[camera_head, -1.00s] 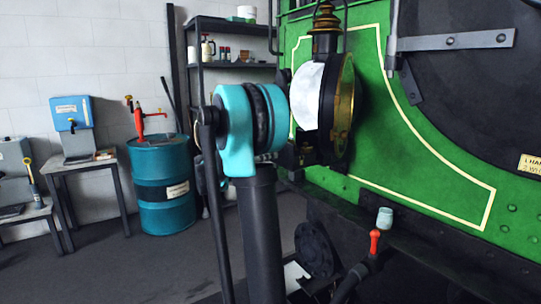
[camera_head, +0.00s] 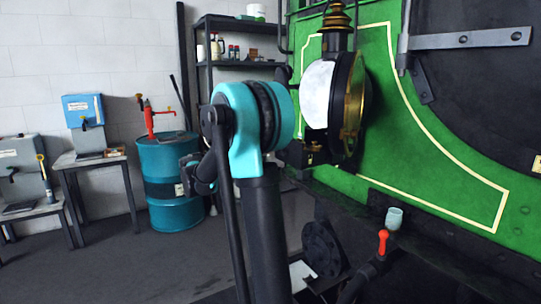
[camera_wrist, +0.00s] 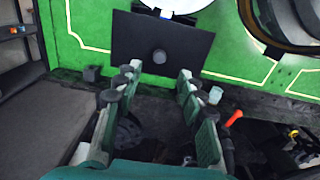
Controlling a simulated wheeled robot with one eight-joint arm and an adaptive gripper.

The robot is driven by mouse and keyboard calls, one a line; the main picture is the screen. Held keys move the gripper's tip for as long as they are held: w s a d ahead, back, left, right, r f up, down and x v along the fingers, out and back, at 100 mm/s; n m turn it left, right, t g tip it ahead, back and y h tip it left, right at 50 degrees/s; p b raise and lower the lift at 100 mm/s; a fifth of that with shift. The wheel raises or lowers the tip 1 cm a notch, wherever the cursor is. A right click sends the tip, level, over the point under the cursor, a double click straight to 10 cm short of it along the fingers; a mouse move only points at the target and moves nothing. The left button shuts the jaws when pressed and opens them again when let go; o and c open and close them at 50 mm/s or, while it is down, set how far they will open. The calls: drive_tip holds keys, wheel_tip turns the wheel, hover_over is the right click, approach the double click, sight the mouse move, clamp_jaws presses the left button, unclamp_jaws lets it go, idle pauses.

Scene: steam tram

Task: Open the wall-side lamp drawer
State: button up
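The wall-side lamp (camera_head: 353,95) has a brass top, a white side plate and a brass-rimmed front, and stands against the green tram front. In the wrist view, a flat black panel (camera_wrist: 135,38) with a round grey knob (camera_wrist: 159,56) lies below a white surface. It looks like the drawer front, but I cannot tell if it is shut. My gripper (camera_wrist: 157,78) is open and empty, its two fingers spread below the knob and apart from it. In the head view, my arm hides part of the lamp's surroundings, and the drawer is not clear.
A dark ledge with a pale cup (camera_head: 394,218) and a red-handled lever (camera_head: 383,241) runs below the green panel (camera_head: 440,180). A blue barrel (camera_head: 168,165), small tables and a shelf (camera_head: 240,63) stand by the wall. The floor between is clear.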

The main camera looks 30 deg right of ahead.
drive_tip(key=shift+s+a, duration=0.15)
drive_tip(key=shift+a, duration=1.9)
drive_tip(key=s+a+f+m+t+y, duration=0.1)
drive_tip(key=s+f+m+y, duration=0.35)
drive_tip(key=s+f, duration=0.4)
drive_tip(key=s+f+m+y, duration=0.4)
drive_tip(key=s+f+y, duration=0.1)
drive_tip(key=f, duration=0.6)
drive_tip(key=s+a+f+m+t+y, duration=0.2)
drive_tip(key=s+a+f+m+y, duration=0.6)
drive_tip(key=s+a+f+m, duration=0.2)
drive_tip(key=s+a+f, duration=0.2)
drive_tip(key=a, duration=0.2)
drive_tip(key=shift+s+a+f, duration=0.25)
drive_tip(key=shift+s+f, duration=0.1)
drive_tip(key=shift+f, duration=0.05)
drive_tip(key=shift+y, duration=0.25)
drive_tip(key=shift+r, duration=0.15)
